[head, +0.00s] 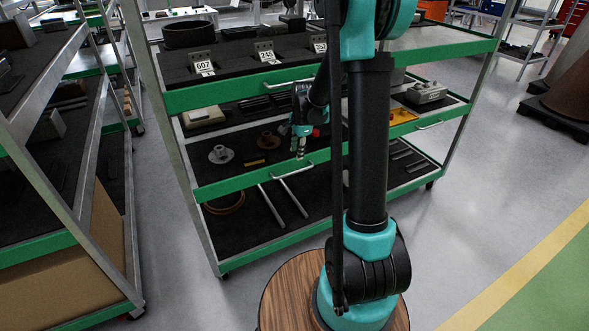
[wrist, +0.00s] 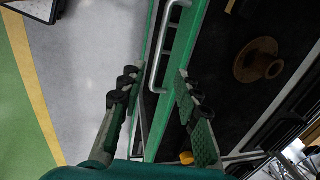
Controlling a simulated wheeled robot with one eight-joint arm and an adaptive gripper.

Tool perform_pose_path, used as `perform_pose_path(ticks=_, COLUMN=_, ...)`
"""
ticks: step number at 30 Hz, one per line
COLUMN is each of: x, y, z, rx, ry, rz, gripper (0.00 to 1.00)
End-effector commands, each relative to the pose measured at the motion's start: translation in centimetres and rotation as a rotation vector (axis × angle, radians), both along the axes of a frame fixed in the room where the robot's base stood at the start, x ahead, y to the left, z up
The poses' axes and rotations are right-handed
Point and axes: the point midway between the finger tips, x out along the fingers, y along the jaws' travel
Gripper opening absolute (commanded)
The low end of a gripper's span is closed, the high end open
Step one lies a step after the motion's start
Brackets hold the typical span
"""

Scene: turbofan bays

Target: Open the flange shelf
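The flange shelf (head: 240,182) is a dark tray with a green front edge, midway up the metal rack. My gripper (head: 300,152) is just above the handle in the head view. In the wrist view, its fingers (wrist: 155,84) are spread apart, with the handle's near end between the fingertips. Contact cannot be told.
A top shelf (head: 240,95) with numbered tags has its own handle (head: 290,84). Two bars lie on the lower shelf. A second rack (head: 45,175) stands close at left. Floor (head: 480,200) at right is clear.

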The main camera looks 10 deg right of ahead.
Motion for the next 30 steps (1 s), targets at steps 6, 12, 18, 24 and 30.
perform_pose_path(ticks=6, x=0.8, y=0.2, z=-3.8, rx=0.000, ry=0.000, rz=0.001, gripper=0.33)
perform_pose_path(ticks=12, x=1.3, y=0.4, z=-6.9, rx=0.000, ry=0.000, rz=0.001, gripper=0.33)
perform_pose_path(ticks=18, x=1.8, y=0.6, z=-9.3, rx=0.000, ry=0.000, rz=0.001, gripper=0.33)
perform_pose_path(ticks=24, x=1.9, y=0.6, z=-10.4, rx=0.000, ry=0.000, rz=0.001, gripper=0.33)
perform_pose_path(ticks=30, x=2.0, y=0.6, z=-10.5, rx=0.000, ry=0.000, rz=0.001, gripper=0.33)
